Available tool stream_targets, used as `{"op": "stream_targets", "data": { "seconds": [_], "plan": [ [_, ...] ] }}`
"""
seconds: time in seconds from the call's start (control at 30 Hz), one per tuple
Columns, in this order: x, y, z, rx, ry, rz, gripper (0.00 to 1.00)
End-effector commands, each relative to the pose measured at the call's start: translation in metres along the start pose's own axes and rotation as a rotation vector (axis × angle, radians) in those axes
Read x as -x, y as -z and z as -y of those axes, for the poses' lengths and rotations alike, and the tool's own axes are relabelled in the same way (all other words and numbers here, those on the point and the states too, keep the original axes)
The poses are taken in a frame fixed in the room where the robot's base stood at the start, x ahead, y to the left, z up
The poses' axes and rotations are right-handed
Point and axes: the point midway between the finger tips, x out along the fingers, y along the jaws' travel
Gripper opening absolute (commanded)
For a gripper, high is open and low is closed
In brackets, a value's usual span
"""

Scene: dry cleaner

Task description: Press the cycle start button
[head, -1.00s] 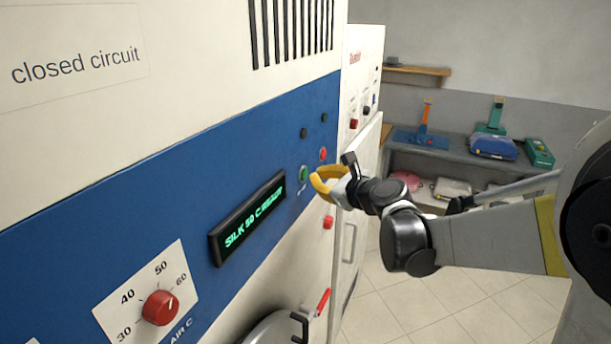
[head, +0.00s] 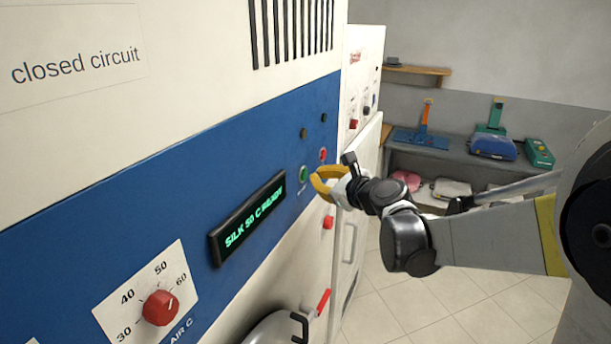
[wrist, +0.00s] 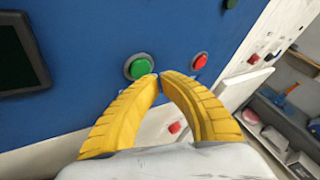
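A green round button (head: 304,174) sits on the blue panel of the machine, right of the lit display (head: 248,219), which reads "SILK 50 C READY". My gripper (head: 314,181) has yellow fingers, shut and empty, with the tips meeting. In the wrist view the fingertips (wrist: 159,76) appear just right of and below the green button, overlapping its edge closely. I cannot tell whether they touch the panel. A small label under the button is unreadable.
A red button (head: 323,154) lies right of the green one, with dark buttons above. Another red button (head: 328,222) is lower down. A red dial (head: 160,308) is at lower left. A red-handled door is below. A shelf with irons (head: 493,146) stands behind my arm.

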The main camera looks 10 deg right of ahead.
Motion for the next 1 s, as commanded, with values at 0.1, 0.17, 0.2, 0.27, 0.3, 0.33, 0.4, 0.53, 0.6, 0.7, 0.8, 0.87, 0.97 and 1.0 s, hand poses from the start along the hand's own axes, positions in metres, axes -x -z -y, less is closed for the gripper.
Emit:
{"op": "stream_targets", "data": {
  "seconds": [0.1,0.17,0.2,0.27,0.3,0.33,0.4,0.53,0.6,0.7,0.8,0.87,0.97,1.0],
  "plan": [
    [-0.0022,-0.0007,-0.0014,0.001,0.000,0.000,0.00],
    [-0.0039,-0.0014,-0.0023,0.001,0.000,0.000,0.00],
    [-0.0051,-0.0020,-0.0029,0.001,-0.001,0.000,0.00],
    [-0.0064,-0.0028,-0.0035,0.000,0.000,0.000,0.00],
    [-0.0069,-0.0032,-0.0037,0.000,0.000,0.000,0.00],
    [-0.0070,-0.0034,-0.0037,0.000,0.000,0.000,0.00],
    [-0.0068,-0.0036,-0.0035,0.000,0.000,0.000,0.00],
    [-0.0068,-0.0036,-0.0035,0.000,0.000,0.000,0.00],
    [-0.0068,-0.0036,-0.0036,0.000,0.000,0.000,0.00],
    [-0.0073,-0.0038,-0.0039,0.000,0.000,0.000,0.00],
    [-0.0082,-0.0043,-0.0044,0.000,-0.001,0.000,0.00],
    [-0.0088,-0.0046,-0.0048,0.000,-0.001,0.000,0.00],
    [-0.0098,-0.0051,-0.0054,0.000,-0.001,0.000,0.00],
    [-0.0102,-0.0054,-0.0056,0.000,-0.001,0.000,0.00]
  ]
}}
